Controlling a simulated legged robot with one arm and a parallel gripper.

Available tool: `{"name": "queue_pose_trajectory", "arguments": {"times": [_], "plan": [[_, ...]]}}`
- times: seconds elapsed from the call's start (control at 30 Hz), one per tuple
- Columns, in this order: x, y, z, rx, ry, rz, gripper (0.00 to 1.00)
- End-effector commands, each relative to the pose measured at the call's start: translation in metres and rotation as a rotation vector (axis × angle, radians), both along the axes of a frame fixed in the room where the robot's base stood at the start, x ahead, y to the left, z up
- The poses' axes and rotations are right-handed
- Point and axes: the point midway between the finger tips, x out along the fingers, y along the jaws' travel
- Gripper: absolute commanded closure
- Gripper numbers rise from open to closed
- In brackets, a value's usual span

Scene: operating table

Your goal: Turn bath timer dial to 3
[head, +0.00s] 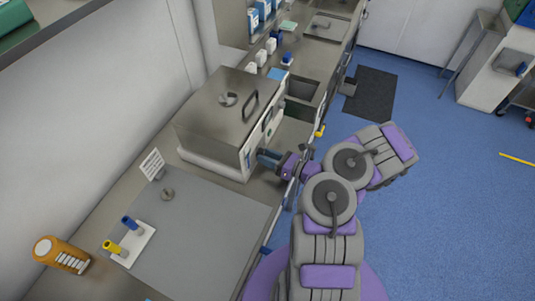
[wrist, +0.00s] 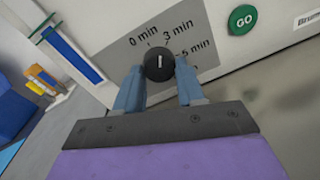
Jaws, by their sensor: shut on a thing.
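The bath (head: 215,112) is a steel box with a handled lid on the counter in the head view. Its timer dial (wrist: 158,64) is a round black knob with a short white mark, on a grey label panel (wrist: 120,48) reading 0 min, 3 min and 5 min. The white mark points nearly straight up in the wrist view, toward the area between the 0 min and 3 min labels. My gripper (wrist: 160,90) is shut on the dial, one blue finger on each side. In the head view, my gripper (head: 268,157) reaches the bath's front face, and the dial is hidden.
A green GO button (wrist: 242,18) sits right of the dial. A sink (head: 303,88) lies behind. The blue floor at right is open.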

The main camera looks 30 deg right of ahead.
Motion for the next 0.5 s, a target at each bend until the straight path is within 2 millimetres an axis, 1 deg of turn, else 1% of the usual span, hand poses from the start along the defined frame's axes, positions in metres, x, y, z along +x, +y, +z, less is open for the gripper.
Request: {"name": "queue_pose_trajectory", "arguments": {"times": [0.03, 0.3, 0.5], "plan": [[0.0017, -0.0018, 0.0050, 0.033, 0.017, -0.007, 0.92], [0.0019, -0.0011, 0.0052, 0.186, 0.134, -0.005, 0.92], [0.0024, -0.0013, 0.0051, 0.256, 0.188, -0.007, 0.92]]}}
